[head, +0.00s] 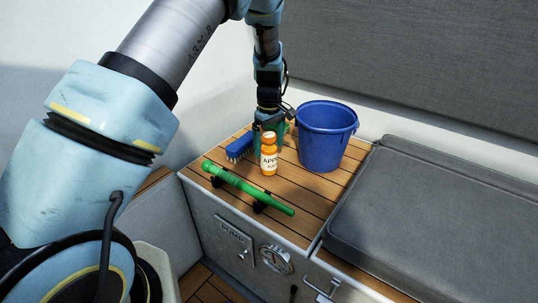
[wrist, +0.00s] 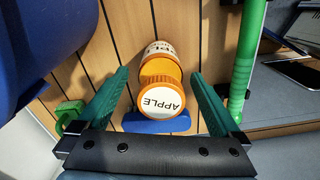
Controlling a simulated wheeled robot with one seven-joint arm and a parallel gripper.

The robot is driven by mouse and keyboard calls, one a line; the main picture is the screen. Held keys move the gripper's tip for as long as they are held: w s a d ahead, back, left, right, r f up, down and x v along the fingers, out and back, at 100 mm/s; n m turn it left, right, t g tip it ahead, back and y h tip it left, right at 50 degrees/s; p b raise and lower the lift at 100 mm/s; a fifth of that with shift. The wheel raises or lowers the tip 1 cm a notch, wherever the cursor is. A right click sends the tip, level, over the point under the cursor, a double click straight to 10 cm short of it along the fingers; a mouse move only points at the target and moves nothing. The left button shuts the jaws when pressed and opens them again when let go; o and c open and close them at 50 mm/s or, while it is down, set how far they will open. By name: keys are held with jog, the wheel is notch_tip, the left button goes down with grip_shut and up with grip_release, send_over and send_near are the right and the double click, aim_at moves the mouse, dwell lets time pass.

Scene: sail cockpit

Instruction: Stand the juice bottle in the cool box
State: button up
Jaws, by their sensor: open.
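The juice bottle (head: 269,158), orange with a white label and orange cap, stands upright on the slatted wooden top. In the wrist view the bottle (wrist: 160,72) shows cap first, with "APPLE" on its lid, between the two teal fingers. My gripper (wrist: 160,76) is open, with a finger on each side of the bottle and visible gaps to both. I cannot make out the cool box in either view.
A blue bucket (head: 326,137) stands right of the bottle. A blue brush (head: 240,148) lies to its left, close by. A long green bar (head: 248,188) on black holders lies in front. A grey cushion (head: 430,205) is at the right.

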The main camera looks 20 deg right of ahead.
jog(key=shift+f, duration=0.75)
jog(key=shift+c, duration=0.4)
grip_shut()
